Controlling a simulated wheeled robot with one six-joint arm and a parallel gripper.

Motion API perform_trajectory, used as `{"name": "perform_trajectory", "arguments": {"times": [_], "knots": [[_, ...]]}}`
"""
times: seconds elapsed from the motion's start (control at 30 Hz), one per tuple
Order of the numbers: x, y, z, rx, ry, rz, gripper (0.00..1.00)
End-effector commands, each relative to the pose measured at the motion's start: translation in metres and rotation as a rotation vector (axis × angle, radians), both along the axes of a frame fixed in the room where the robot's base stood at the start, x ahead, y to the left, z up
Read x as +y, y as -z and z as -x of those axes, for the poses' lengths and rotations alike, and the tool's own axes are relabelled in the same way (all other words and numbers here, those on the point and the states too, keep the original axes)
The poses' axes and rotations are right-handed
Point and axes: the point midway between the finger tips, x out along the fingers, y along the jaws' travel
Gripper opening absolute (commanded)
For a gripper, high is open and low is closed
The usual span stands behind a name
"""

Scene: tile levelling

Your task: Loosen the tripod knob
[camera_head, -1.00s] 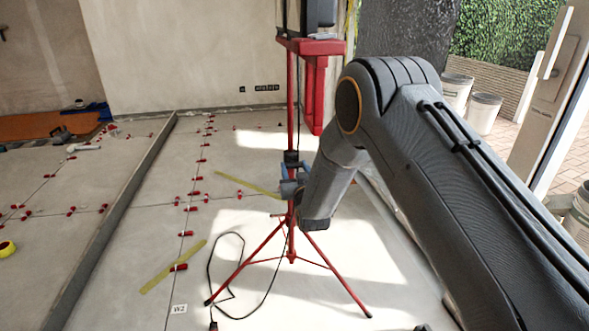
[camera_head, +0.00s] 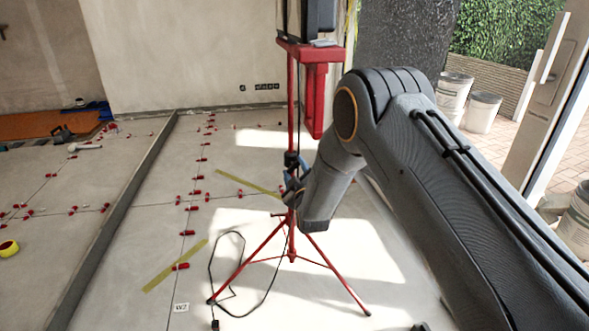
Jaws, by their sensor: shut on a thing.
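A red tripod (camera_head: 291,100) stands on the tiled floor, its legs spread and a dark lamp-like box on its top. A dark collar (camera_head: 291,159) sits around its pole at mid-height. The tripod knob cannot be told apart at the collar; it is hidden by my gripper. My gripper (camera_head: 291,187), with blue and grey parts, reaches the pole from the right just below the collar. It is shut at the collar, on what appears to be the knob. My wrist hides part of the pole and the fingertips are too small to see clearly.
A black cable (camera_head: 212,280) loops on the floor by the left tripod leg. Yellow strips (camera_head: 175,266) and red levelling clips (camera_head: 187,233) lie on the tiles. A dark rail (camera_head: 120,205) runs along the left. Buckets (camera_head: 484,110) stand outside at right.

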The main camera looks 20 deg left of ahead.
Motion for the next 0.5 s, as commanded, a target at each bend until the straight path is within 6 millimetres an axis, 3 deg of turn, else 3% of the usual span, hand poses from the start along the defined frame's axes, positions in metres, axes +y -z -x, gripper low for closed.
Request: {"name": "perform_trajectory", "arguments": {"times": [0.5], "knots": [[0.001, 0.0011, 0.0016, -0.247, -0.003, 0.407, 0.24]]}}
